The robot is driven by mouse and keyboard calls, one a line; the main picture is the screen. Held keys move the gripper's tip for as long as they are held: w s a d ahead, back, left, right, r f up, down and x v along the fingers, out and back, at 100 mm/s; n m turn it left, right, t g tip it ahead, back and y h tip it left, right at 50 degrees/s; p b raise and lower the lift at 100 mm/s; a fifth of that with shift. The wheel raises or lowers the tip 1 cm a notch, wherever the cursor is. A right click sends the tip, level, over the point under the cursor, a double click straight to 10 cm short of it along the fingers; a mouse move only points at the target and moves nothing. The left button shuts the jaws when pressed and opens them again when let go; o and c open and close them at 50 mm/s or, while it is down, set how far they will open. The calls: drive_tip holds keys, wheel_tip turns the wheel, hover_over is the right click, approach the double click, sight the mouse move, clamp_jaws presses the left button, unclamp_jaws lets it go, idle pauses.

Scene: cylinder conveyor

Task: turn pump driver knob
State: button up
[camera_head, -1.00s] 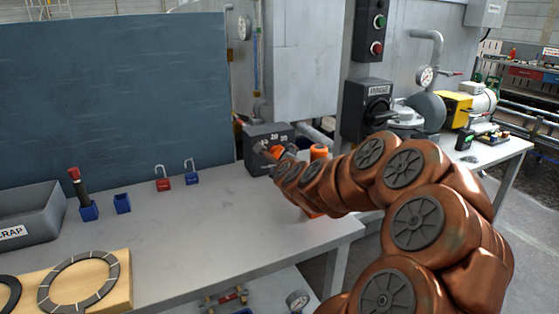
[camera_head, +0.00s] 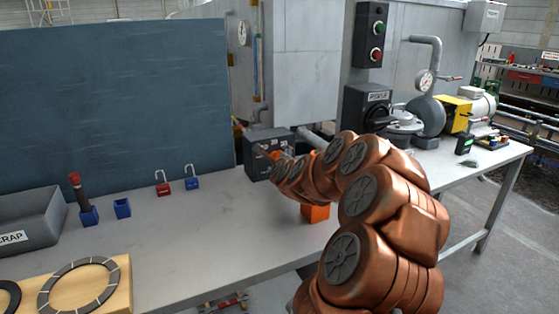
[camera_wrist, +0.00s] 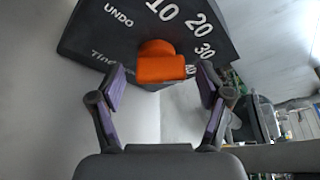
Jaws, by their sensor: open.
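The pump driver is a dark grey box (camera_head: 254,163) at the back of the bench, beside the blue-grey panel. In the wrist view its dial face (camera_wrist: 105,40) shows UNDO, 10, 20, 30 and a partly hidden number. The orange knob (camera_wrist: 160,68) stands out from that face. My gripper (camera_wrist: 161,72) is open, with one finger on each side of the knob. The wrist view does not show clearly whether the fingers touch it. In the head view my arm hides much of the box's front and the gripper.
An orange object (camera_head: 315,213) stands on the bench behind my arm, partly hidden. A red padlock (camera_head: 163,188), a blue padlock (camera_head: 192,180), blue holders and a scrap bin (camera_head: 30,217) are at the left. A rotary switch box (camera_head: 366,105) is right of the driver.

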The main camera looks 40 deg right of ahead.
drive_tip(key=shift+c, duration=0.3)
drive_tip(key=c, duration=1.1)
